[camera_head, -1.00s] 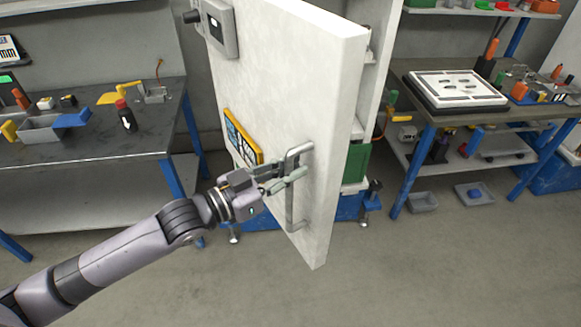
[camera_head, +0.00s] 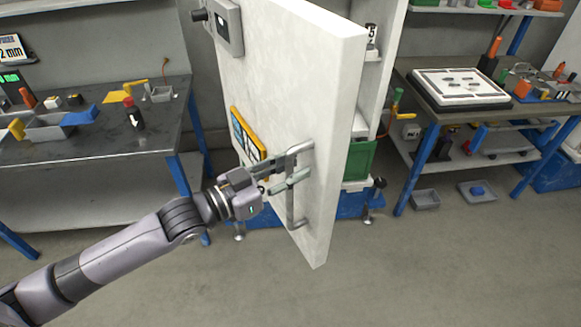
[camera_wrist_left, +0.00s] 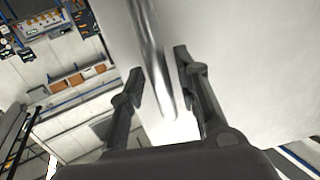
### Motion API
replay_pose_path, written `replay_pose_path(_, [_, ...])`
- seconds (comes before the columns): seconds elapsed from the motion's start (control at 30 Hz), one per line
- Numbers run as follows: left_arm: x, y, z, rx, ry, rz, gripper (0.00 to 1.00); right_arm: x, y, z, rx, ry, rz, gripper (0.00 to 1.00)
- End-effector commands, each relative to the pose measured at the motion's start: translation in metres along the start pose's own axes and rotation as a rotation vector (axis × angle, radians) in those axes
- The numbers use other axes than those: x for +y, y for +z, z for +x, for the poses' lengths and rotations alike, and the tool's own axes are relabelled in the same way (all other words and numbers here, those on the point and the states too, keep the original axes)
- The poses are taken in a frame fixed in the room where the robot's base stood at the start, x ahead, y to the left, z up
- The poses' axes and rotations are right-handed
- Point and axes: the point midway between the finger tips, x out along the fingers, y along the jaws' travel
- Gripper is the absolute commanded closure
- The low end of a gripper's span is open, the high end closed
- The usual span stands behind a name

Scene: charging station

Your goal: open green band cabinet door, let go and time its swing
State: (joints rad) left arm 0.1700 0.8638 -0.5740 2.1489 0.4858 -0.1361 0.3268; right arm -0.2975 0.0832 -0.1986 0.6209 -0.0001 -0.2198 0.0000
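The white cabinet door (camera_head: 285,80) stands swung open in the head view, its edge towards me. No green band shows on the part I see. A grey bar handle (camera_head: 291,205) is fixed low on its face; it also shows in the left wrist view (camera_wrist_left: 150,45). My left gripper (camera_head: 289,170) is at the upper part of this handle. Its fingers (camera_wrist_left: 160,82) are spread, with the bar between them and visible gaps on the sides. The cabinet interior (camera_head: 372,75) shows partly behind the door. My right gripper is not in view.
A green bin (camera_head: 360,160) sits low in the cabinet. A workbench (camera_head: 90,155) with tools stands left, another bench (camera_head: 430,110) with a white board right. The floor (camera_head: 400,275) in front is clear.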

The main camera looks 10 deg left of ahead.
Motion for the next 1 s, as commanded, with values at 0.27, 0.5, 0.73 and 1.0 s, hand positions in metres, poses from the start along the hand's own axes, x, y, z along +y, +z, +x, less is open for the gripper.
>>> replay_pose_path(0.27, [-0.001,0.0,0.0,0.0,-0.001,0.001,0.65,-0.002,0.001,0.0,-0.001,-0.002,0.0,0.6])
replay_pose_path(0.5, [-0.001,0.002,-0.014,-0.003,-0.003,0.001,0.65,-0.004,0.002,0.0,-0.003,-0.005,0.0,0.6])
replay_pose_path(0.73, [-0.001,0.003,-0.047,-0.005,-0.003,-0.001,0.65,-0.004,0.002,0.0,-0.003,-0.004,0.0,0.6])
replay_pose_path(1.0, [-0.001,0.003,-0.081,-0.005,-0.003,-0.002,0.65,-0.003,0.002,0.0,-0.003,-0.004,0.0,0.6])
